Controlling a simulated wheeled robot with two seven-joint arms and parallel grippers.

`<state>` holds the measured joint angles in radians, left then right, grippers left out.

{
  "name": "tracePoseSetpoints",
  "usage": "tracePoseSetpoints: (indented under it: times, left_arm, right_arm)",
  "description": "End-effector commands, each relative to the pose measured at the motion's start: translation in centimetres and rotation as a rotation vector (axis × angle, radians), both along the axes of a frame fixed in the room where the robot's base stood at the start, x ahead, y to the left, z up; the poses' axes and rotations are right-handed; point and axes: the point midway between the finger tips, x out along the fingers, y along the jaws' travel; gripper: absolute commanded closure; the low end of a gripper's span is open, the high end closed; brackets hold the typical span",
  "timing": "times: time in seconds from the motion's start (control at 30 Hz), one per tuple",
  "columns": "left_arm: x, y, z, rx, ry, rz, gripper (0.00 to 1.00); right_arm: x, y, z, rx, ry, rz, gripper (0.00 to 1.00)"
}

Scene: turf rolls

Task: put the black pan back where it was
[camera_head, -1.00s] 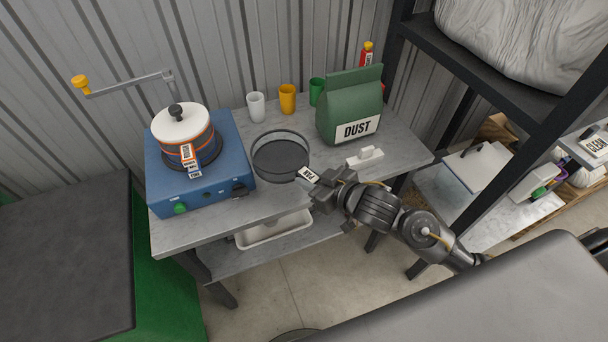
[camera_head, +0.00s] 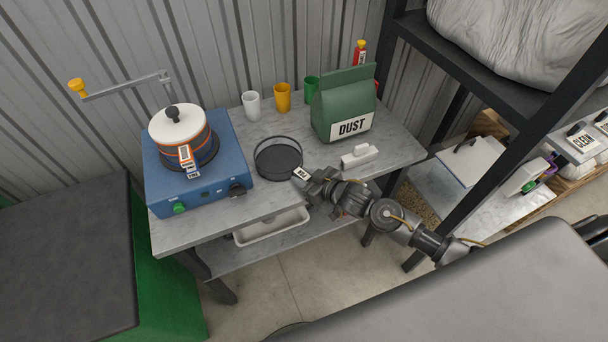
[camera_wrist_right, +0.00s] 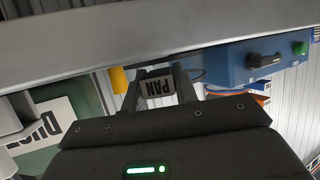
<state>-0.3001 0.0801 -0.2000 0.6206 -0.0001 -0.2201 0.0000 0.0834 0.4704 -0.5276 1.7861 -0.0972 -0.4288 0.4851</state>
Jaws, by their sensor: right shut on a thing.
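The black pan (camera_head: 278,160) is a round dark pan at the middle of the grey worktop, between the blue stove and the green DUST bag. It looks level and at or very close to the worktop; I cannot tell whether it touches. My right gripper (camera_head: 306,176) is shut on the pan's handle, which has a white PAN label. In the right wrist view the PAN label (camera_wrist_right: 158,87) sits between the two fingers, and the pan's bowl is not clearly seen. My left gripper is not in view.
The blue stove (camera_head: 219,178) carries a white-lidded pot (camera_head: 184,135) on the left. White, orange (camera_head: 283,97) and green cups stand behind the pan. The DUST bag (camera_head: 343,105) and a white block (camera_head: 359,157) are to the right. A white tray (camera_head: 272,227) lies on the lower shelf.

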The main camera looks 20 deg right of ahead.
Motion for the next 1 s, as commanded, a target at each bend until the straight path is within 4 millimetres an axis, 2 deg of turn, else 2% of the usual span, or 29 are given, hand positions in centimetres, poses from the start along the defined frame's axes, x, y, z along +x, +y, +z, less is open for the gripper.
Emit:
tracePoseSetpoints:
  times: [0.33, 0.37, 0.53, 0.87, 1.0]
  left_arm:
    - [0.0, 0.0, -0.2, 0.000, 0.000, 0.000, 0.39]
    - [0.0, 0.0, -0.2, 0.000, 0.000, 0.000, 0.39]
    - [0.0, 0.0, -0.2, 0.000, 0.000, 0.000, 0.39]
    - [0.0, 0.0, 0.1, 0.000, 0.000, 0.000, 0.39]
    - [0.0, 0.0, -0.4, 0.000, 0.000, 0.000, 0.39]
  right_arm:
    - [0.0, 0.0, -0.3, 0.002, -0.002, 0.000, 1.00]
    - [0.0, 0.0, -0.4, 0.001, 0.000, 0.000, 0.70]
    - [0.0, 0.0, -0.3, 0.000, -0.001, 0.000, 0.49]
    - [0.0, 0.0, 0.2, 0.000, -0.001, 0.000, 0.49]
    - [-1.6, -0.8, 0.5, -0.002, 0.000, -0.001, 0.49]
